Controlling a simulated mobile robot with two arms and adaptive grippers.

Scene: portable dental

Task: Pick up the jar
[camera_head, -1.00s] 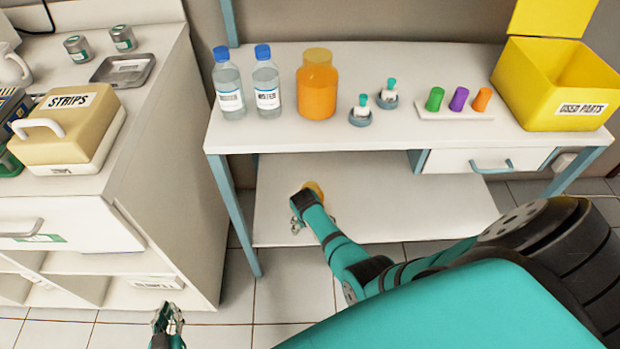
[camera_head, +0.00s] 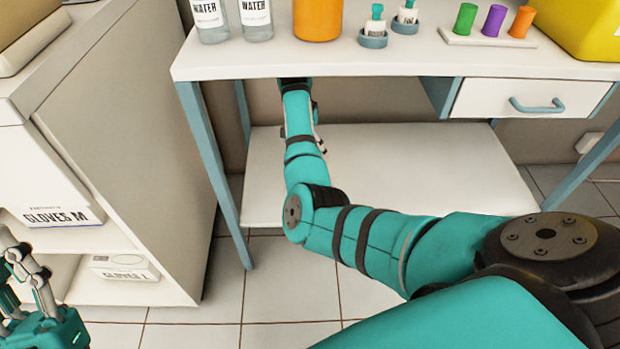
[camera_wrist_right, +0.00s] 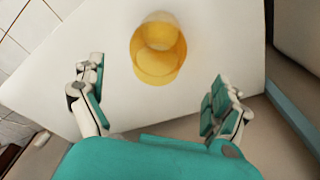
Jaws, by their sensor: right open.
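A see-through amber-yellow jar (camera_wrist_right: 157,62) shows in the right wrist view against the white lower shelf (camera_wrist_right: 215,35). My right gripper (camera_wrist_right: 158,78) is open, with one finger on each side of the jar and a clear gap to both. The jar lies at and just beyond the fingertips. In the head view the jar and the right gripper are hidden under the tabletop. My left gripper (camera_head: 25,262) is at the lower left, fingers apart and empty. An orange jar (camera_head: 318,18) stands on the tabletop, cut off by the top edge.
The white tabletop (camera_head: 400,58) overhangs my right forearm, with a drawer (camera_head: 530,97) at its right. Water bottles (camera_head: 257,18), small vials and coloured cylinders stand on top. A cabinet (camera_head: 130,120) stands left. The lower shelf (camera_head: 400,165) is clear right of my arm.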

